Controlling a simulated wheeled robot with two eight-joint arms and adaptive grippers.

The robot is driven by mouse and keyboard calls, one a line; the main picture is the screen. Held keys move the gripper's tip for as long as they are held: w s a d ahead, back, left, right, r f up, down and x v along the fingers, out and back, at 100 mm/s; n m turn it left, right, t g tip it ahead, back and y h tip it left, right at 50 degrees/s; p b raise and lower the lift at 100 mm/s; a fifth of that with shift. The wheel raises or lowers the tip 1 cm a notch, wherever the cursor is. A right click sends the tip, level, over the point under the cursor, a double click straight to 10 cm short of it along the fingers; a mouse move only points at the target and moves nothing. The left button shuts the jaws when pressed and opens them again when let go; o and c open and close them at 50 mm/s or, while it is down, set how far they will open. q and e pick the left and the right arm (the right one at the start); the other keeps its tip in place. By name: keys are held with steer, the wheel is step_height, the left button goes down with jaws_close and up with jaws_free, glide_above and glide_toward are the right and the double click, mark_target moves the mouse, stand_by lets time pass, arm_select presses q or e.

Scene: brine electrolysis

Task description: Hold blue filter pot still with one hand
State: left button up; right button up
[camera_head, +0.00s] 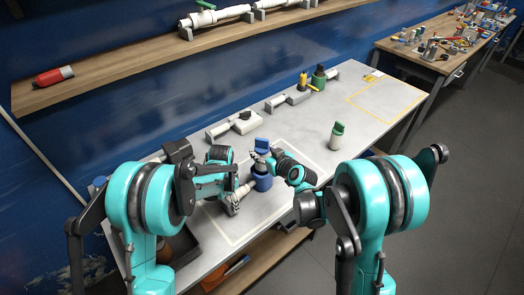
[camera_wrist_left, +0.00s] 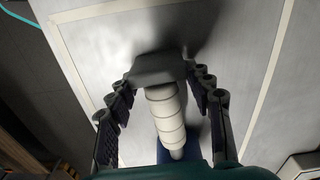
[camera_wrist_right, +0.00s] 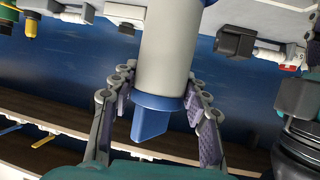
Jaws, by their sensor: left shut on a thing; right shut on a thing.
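The blue filter pot (camera_head: 263,183) stands upright on the light bench, with a blue base and a blue tab on top. My right gripper (camera_head: 264,160) is shut on its upper part. In the right wrist view the pot's pale grey body (camera_wrist_right: 167,55), blue collar and tab lie between my fingers (camera_wrist_right: 157,112). My left gripper (camera_head: 235,203), left of the pot, is shut on a white ribbed piece (camera_head: 243,190). In the left wrist view this piece (camera_wrist_left: 166,115) lies between my fingers (camera_wrist_left: 163,95), with a dark grey block at one end and blue at the other.
A green-topped pot (camera_head: 336,137) stands to the right on the bench. Grey holders (camera_head: 290,97) and a dark green bottle (camera_head: 318,78) line the back. A wall shelf (camera_head: 140,64) carries a red cylinder (camera_head: 53,77).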

mark_target(262, 165)
steer(key=shift+f, duration=3.9)
steer(key=o, duration=1.3)
steer(key=shift+o, duration=0.2)
step_height(262, 165, up, 10)
steer(key=shift+c, duration=0.3)
